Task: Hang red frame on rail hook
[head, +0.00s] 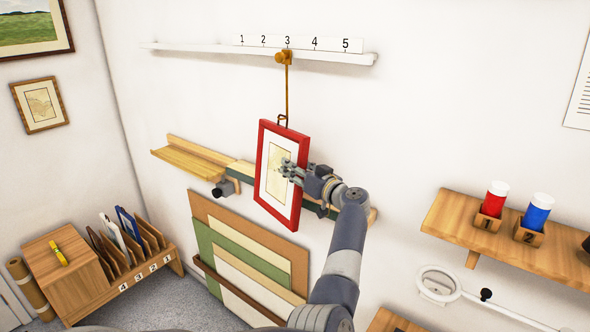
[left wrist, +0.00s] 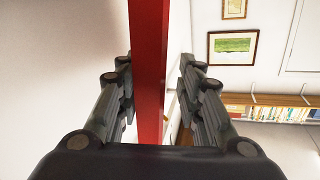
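The red frame (head: 294,178), with a white mat and a pale print, hangs upright against the wall area below the rail (head: 210,48). A brown cord (head: 288,95) runs from its top up to an orange-brown hook (head: 283,58) under label 3. My left gripper (head: 292,172) is at the frame's right edge, one finger in front of the print. In the left wrist view the red frame edge (left wrist: 149,70) stands between the two fingers (left wrist: 158,75), with a gap at the right finger; the gripper looks open around it. My right gripper is not in view.
A wooden ledge (head: 190,157) and boards (head: 250,250) are behind and below the frame. A slotted rack (head: 128,255) stands lower left. A shelf (head: 510,240) with a red canister (head: 494,198) and a blue canister (head: 536,215) is at right. The wall right of the frame is clear.

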